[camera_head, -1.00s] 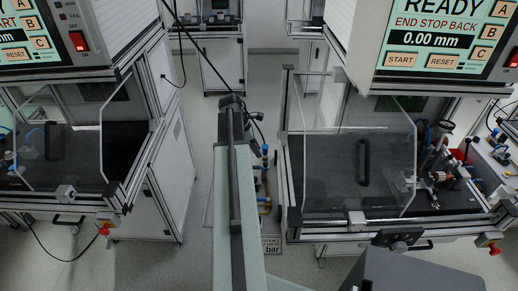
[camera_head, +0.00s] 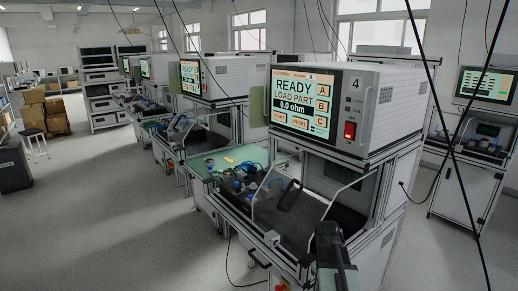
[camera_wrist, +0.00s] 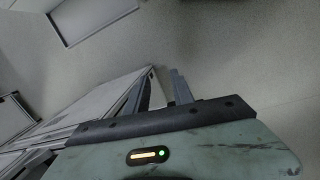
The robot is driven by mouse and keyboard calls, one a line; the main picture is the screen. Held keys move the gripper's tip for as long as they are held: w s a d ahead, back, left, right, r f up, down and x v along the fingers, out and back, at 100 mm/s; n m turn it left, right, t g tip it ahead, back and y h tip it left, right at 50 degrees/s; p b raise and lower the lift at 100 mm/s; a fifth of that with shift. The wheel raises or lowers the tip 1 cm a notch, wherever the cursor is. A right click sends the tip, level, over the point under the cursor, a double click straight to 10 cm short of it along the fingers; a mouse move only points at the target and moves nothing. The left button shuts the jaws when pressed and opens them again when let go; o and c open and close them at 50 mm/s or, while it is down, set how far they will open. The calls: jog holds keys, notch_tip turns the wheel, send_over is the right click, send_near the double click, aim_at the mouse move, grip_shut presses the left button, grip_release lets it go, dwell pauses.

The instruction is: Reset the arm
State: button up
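In the wrist view, my gripper (camera_wrist: 163,88) shows as two grey fingers above a pale green housing with a dark band. The fingers stand apart and nothing shows held between them. A pale machine edge lies behind them. In the head view, part of my arm (camera_head: 333,258) rises at the bottom, right of the middle, in front of a test station. The fingers cannot be made out there.
Test station 4 (camera_head: 345,105) stands close by; its screen reads READY, LOAD PART, 0.0 ohm. A green-topped bench (camera_head: 205,168) adjoins it. More stations line up behind. Cartons (camera_head: 45,112) and a stool (camera_head: 35,140) stand far left. Open floor (camera_head: 110,220) fills the left.

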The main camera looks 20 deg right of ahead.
jog(key=w+a+m+y, duration=0.1)
jog(key=a+m, duration=0.1)
jog(key=a, duration=2.4)
jog(key=shift+a+t+y, duration=0.15)
jog(key=shift+t+y, duration=0.15)
